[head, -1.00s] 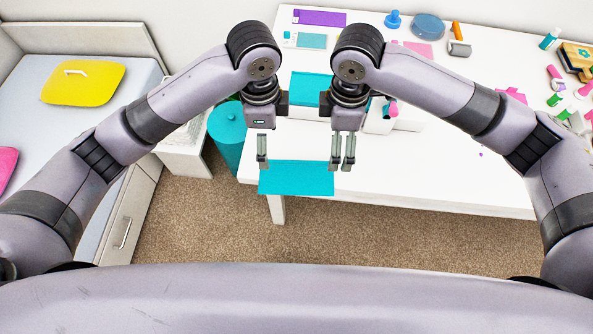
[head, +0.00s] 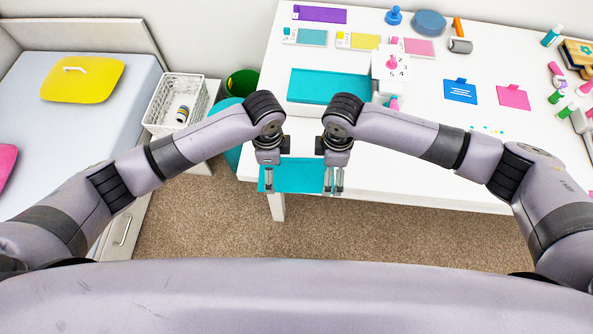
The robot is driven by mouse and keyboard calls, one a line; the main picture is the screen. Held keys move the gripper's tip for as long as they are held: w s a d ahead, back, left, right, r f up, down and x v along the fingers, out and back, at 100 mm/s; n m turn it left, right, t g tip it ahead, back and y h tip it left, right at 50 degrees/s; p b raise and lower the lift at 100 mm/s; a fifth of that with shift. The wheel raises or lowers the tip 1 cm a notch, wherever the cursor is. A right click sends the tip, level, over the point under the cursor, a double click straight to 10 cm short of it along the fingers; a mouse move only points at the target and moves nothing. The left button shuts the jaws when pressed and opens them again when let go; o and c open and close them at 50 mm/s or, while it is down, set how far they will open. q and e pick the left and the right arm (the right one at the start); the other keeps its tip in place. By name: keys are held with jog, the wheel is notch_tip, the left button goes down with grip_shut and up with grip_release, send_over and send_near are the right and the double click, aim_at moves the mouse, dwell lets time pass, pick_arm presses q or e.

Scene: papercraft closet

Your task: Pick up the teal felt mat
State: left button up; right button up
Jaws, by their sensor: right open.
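A flat teal mat (head: 298,175) lies at the table's front left corner and appears to reach past the edge. My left gripper (head: 269,186) points down at the mat's left part; its fingers show narrowly, so I cannot tell whether they are open or touch the mat. My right gripper (head: 333,186) is open, fingers down, at the mat's right edge; I cannot tell whether the edge lies between its fingers. A second teal piece, a larger rectangle like a tray (head: 328,86), lies farther back on the table.
The white table (head: 430,182) has clear room at the front right. Blue (head: 460,91) and pink (head: 513,97) cards lie farther back. A white basket (head: 175,103) and a teal bin (head: 232,155) stand left of the table, beside a bed with a yellow cushion (head: 82,79).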

pick_arm(q)
jog(key=shift+f, duration=1.1)
pick_arm(e)
jog(key=shift+f, duration=1.1)
pick_arm(q)
jog(key=shift+c, duration=0.2)
pick_arm(e)
jog(key=shift+c, duration=0.2)
